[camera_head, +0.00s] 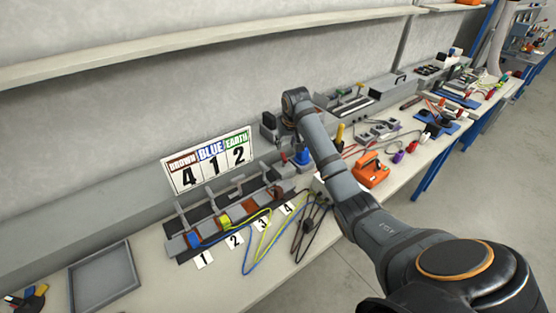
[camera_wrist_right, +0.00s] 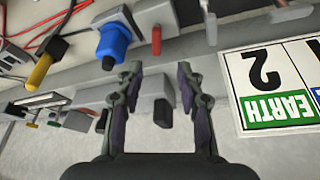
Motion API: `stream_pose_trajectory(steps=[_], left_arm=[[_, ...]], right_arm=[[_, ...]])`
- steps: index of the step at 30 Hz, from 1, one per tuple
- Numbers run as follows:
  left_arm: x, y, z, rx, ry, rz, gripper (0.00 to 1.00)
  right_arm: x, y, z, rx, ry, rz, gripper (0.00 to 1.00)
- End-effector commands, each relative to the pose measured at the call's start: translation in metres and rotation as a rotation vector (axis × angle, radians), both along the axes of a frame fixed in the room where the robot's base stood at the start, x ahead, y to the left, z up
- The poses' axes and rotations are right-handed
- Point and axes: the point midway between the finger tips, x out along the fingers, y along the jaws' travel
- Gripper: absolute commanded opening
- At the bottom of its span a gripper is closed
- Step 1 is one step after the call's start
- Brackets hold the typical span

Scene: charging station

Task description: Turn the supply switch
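My right gripper (camera_wrist_right: 160,72) is open in the right wrist view, with its two dark fingers apart. A grey box with a black knob (camera_wrist_right: 161,112) shows in the gap between the fingers, apparently behind them; I cannot tell whether they touch it. A red lever (camera_wrist_right: 156,40) is beyond the fingertips, and a blue plug (camera_wrist_right: 113,42) is left of it. In the head view the blue plug (camera_head: 302,157) stands beside my right wrist, whose gripper is mostly hidden there. Which part is the supply switch is not marked. My left gripper is not in view.
A sign reading BROWN 4, BLUE 1, EARTH 2 (camera_head: 208,162) stands at the back. Terminal blocks with coloured wires (camera_head: 225,220) and numbered cards lie in front. An orange case (camera_head: 371,172) and tools are to the right; an empty grey tray (camera_head: 102,279) is at left.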

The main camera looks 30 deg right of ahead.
Motion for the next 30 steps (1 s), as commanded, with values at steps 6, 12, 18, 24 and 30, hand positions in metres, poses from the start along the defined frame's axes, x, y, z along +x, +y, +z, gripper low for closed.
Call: stream_pose_trajectory(steps=[6, 12, 18, 24, 30], left_arm=[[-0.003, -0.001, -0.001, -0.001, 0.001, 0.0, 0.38], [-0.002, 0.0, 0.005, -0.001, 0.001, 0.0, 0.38], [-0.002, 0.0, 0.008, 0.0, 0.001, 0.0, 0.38], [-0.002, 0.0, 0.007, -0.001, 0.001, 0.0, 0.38], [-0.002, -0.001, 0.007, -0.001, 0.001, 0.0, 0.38]], right_arm=[[0.003, -0.001, 0.006, 0.014, 0.007, 0.002, 0.38], [0.013, -0.004, -0.021, 0.015, 0.009, 0.001, 0.38], [0.029, -0.01, -0.062, 0.015, 0.008, 0.0, 0.38], [0.038, -0.013, -0.086, 0.013, 0.006, 0.001, 0.38], [0.04, -0.014, -0.09, 0.01, 0.003, 0.002, 0.38]])
